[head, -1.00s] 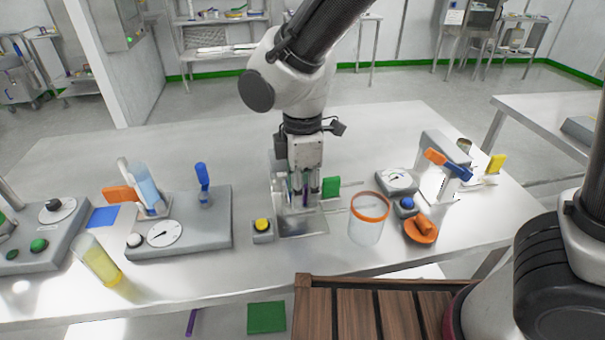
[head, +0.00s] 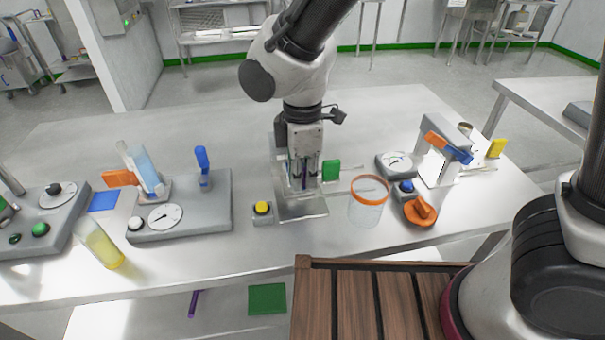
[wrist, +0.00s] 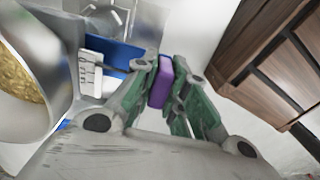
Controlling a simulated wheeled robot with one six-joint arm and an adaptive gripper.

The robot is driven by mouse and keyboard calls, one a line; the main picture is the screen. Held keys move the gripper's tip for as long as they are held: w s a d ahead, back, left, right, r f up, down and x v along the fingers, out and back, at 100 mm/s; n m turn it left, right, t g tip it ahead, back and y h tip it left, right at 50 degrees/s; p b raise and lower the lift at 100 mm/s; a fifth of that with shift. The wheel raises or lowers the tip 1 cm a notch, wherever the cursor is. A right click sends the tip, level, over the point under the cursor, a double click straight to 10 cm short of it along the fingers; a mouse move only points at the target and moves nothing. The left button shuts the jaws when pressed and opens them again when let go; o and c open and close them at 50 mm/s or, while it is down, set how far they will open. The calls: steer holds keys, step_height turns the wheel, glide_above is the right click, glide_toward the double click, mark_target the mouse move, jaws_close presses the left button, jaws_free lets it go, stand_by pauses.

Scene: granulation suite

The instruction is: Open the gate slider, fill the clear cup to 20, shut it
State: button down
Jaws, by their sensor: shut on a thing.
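My gripper (head: 304,184) is at a clear-walled stand (head: 302,212) in the middle of the table. In the wrist view, its green-padded fingers (wrist: 165,88) are shut on a purple block (wrist: 160,82), which also shows in the head view (head: 304,177). A blue bar (wrist: 125,54) runs leftward from behind the fingers, beside a white plate with dark marks (wrist: 91,73). I cannot tell whether the purple block belongs to the gate slider. The gate opening is hidden.
A round vessel of yellow grains (wrist: 18,78) is left in the wrist view. A yellow button box (head: 262,210) stands left of the stand. A dial station (head: 205,216) stands left.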

mark_target(304, 169)
steer(key=shift+a, duration=0.25)
steer(key=shift+s+a, duration=0.1)
steer(key=shift+a, duration=0.2)
stand_by(5.1)
steer(key=shift+d, duration=0.1)
steer(key=shift+w+d, duration=0.2)
steer(key=shift+d, duration=0.35)
steer(key=c, duration=1.5)
jaws_free()
steer(key=shift+d, duration=0.1)
steer(key=shift+r, duration=0.1)
steer(key=shift+r, duration=3.45)
